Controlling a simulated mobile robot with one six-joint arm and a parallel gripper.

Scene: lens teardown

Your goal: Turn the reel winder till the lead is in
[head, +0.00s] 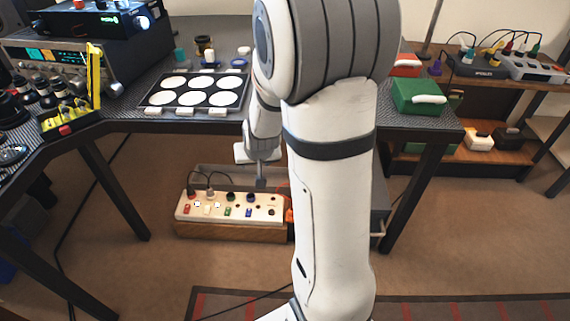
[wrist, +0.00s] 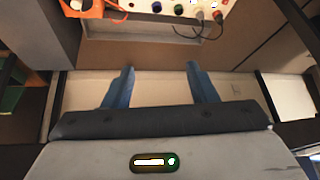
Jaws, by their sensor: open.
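In the head view a small orange part (head: 289,214) shows beside my arm at the right end of a white socket panel (head: 232,208). My arm hides most of that area. I cannot make out a winder handle.
The panel sits on a low wooden box (head: 220,232) under the workbench. Dark table legs (head: 115,190) stand to the left and right. A tray of white discs (head: 195,90) lies on the bench above. A green box (head: 418,97) stands at right. The front floor is mostly clear.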

